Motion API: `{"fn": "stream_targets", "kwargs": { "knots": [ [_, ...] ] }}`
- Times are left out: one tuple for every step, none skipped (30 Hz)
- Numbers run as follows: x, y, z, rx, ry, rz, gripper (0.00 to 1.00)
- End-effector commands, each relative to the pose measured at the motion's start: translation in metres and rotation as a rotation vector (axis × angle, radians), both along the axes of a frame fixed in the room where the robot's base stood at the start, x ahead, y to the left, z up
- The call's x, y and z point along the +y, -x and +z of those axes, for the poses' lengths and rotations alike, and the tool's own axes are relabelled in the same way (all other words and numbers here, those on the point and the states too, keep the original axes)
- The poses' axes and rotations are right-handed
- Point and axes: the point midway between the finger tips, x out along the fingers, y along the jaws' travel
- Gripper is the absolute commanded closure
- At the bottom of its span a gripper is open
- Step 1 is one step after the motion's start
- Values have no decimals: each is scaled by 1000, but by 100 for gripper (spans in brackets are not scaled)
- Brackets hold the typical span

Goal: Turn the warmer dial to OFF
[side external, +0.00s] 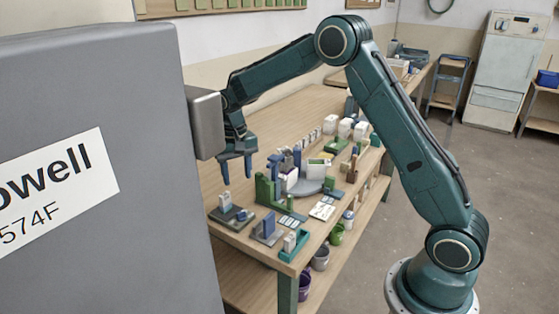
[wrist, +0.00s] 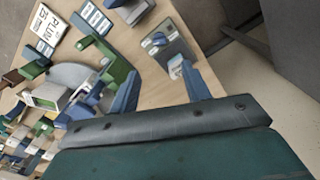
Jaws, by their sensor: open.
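A small grey box with a blue knob on top (wrist: 158,40) looks like the warmer and its dial. It lies beyond my fingertips in the wrist view, roughly between them. In the side view a similar grey unit (side external: 231,213) stands at the near left of the bench, below my gripper. The dial's marks and setting are too small to read. My gripper (side external: 236,181) points down, open and empty, above the bench and apart from the unit. Both blue fingers also show in the wrist view (wrist: 159,73).
A large grey cabinet (side external: 100,230) with a jutting block (side external: 205,122) stands close at the left. Green stands (side external: 267,188), white containers and a round grey plate crowd the wooden bench (side external: 285,120). A green tray (side external: 294,246) sits at the near edge. Buckets (side external: 320,258) stand below.

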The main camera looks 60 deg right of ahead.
Motion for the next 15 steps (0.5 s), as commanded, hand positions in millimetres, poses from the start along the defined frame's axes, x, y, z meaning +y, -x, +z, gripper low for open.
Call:
{"fn": "stream_targets", "kwargs": {
  "knots": [
    [0, -1, 6, -3, 0, 0, 53],
    [0, 0, 8, -2, 0, 0, 53],
    [0, 0, 11, -1, 0, 0, 53],
    [0, 0, 12, -1, 0, 0, 53],
    [0, 0, 13, -1, 0, 0, 53],
    [0, 0, 15, -1, 0, 0, 53],
    [0, 0, 15, -1, 0, 0, 53],
    [0, 0, 16, -1, 0, 0, 53],
    [0, 0, 16, 0, 0, 0, 53],
    [0, 0, 16, 0, 0, 0, 53],
    [0, 0, 16, 0, 0, 0, 53],
    [0, 0, 16, 0, 0, 0, 53],
    [0, 0, 16, 0, 0, 0, 53],
    [0, 0, 16, 0, 0, 0, 53],
    [0, 0, 16, 0, 0, 0, 53]
  ]
}}
